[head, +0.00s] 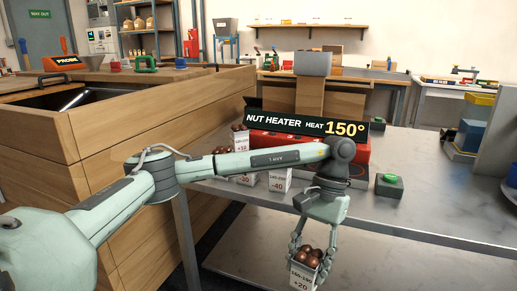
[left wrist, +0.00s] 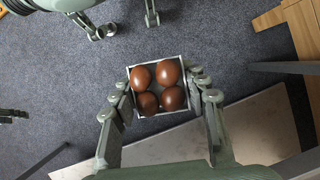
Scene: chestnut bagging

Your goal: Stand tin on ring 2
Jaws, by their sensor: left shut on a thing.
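My left gripper (head: 308,262) is shut on a small white square tin (head: 302,276) filled with brown chestnuts. A label on its front ends in "+20". The gripper holds it upright, low in the picture, in front of the grey table's front edge. The left wrist view looks down on the tin (left wrist: 152,113) between the fingers, with several chestnuts inside and carpet and a pale shelf below. The red nut heater (head: 290,146) stands on the table behind my arm, with a black sign (head: 305,123) reading "HEAT 150°". I cannot make out a numbered ring.
Other white tins (head: 279,180) with chestnuts stand on the table left of my wrist, partly behind my arm. A green button box (head: 389,185) sits right of the heater. The grey table top (head: 440,210) is clear at the front right. A wooden bin (head: 120,130) borders the left.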

